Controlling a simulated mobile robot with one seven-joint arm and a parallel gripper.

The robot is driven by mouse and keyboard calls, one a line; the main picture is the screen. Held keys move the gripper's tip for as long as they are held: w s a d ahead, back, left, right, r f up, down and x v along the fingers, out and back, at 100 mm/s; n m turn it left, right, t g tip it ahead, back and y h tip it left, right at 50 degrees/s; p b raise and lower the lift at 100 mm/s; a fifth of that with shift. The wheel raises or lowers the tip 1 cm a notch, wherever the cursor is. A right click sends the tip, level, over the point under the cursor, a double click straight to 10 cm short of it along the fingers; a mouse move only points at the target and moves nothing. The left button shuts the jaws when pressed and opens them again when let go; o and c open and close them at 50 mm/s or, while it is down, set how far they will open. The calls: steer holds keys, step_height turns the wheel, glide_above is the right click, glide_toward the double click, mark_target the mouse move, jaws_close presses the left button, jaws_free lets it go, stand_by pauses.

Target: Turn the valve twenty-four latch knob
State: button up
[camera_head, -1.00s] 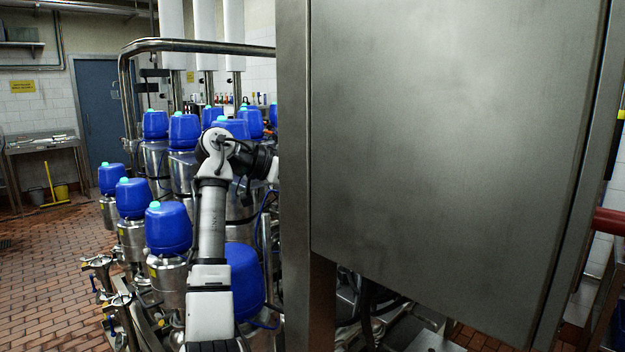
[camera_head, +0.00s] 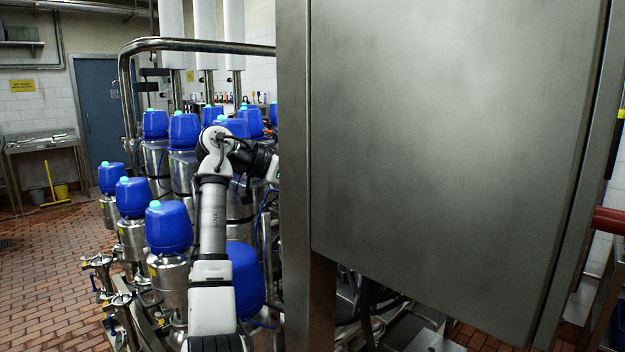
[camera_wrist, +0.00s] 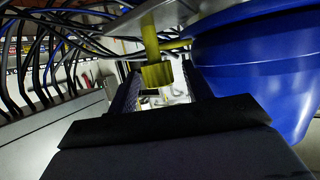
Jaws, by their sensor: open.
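In the wrist view my gripper (camera_wrist: 162,88) is open, with its two dark fingers apart. A yellow square-ended piece on a stem (camera_wrist: 157,74) shows in the gap between them; I cannot tell whether it is the latch knob or whether a finger touches it. A large blue valve head (camera_wrist: 260,65) is close on the right of the fingers. In the head view my gripper is hidden behind the steel cabinet. No number marks valve twenty-four in either view.
The steel cabinet (camera_head: 450,150) fills the right of the head view. Several blue-topped valves (camera_head: 168,228) stand around my arm. Dark and blue cables (camera_wrist: 50,45) hang at the upper left of the wrist view. The brick floor (camera_head: 45,265) at left is clear.

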steer(key=shift+a, duration=0.1)
steer(key=b+v, duration=0.1)
steer(key=v, duration=1.2)
steer(key=shift+s+a+r+b, duration=0.2)
steer(key=shift+a+r+b, duration=0.05)
steer(key=shift+b, duration=0.15)
